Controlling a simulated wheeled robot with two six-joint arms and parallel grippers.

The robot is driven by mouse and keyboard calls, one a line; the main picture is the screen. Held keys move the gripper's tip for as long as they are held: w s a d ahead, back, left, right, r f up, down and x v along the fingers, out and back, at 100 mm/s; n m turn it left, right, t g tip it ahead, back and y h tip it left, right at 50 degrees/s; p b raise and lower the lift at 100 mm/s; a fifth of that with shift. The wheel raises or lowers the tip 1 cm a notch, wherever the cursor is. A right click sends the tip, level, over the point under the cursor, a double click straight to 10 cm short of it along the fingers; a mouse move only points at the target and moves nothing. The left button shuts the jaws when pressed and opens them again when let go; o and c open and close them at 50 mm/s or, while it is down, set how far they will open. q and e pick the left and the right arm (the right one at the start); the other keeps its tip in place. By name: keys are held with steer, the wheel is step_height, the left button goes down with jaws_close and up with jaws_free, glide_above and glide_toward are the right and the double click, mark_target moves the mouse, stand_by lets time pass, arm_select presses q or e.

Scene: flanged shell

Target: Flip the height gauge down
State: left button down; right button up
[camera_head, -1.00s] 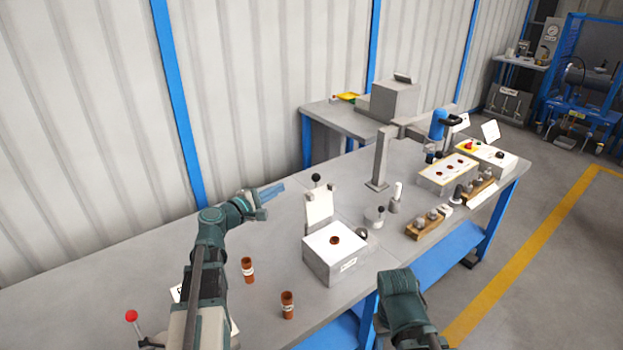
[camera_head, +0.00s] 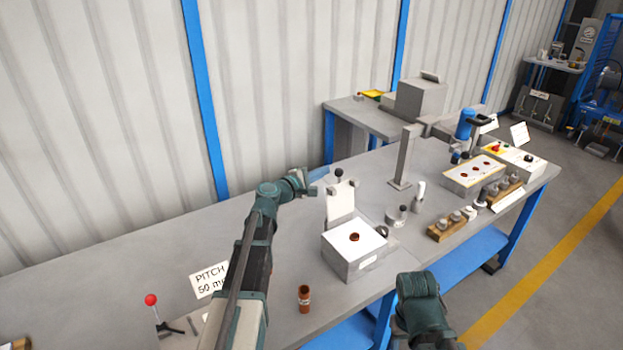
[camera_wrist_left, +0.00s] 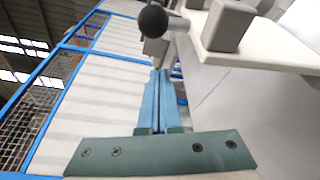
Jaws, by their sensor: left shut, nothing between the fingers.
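A white upright plate (camera_head: 341,203), which I take to be the height gauge, stands at the back of a grey box (camera_head: 352,262). A black ball knob (camera_head: 339,172) shows at its top edge. My left gripper (camera_head: 322,173) is shut and empty, with its blue fingertips just left of the knob. In the left wrist view the shut fingers (camera_wrist_left: 155,100) point toward the black knob (camera_wrist_left: 153,20) and the white plate (camera_wrist_left: 270,45). Whether they touch is unclear. My right arm shows at lower right, but its gripper is not visible.
A red-knobbed lever (camera_head: 151,300) and a pitch sign (camera_head: 210,280) are at left. A grey post (camera_head: 404,158), small metal parts and wooden blocks (camera_head: 447,229) stand to the right.

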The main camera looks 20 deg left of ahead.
arm_select(q)
steer(key=shift+s+d+r+p, duration=0.2)
steer(key=shift+s+d+r, duration=0.2)
steer(key=shift+s+d, duration=0.25)
steer(key=shift+s+d+r+p, duration=0.2)
steer(key=shift+s+d+r, duration=0.15)
steer(key=shift+s+d, duration=0.3)
arm_select(e)
steer(key=shift+r, duration=0.75)
arm_select(q)
steer(key=shift+s, duration=0.1)
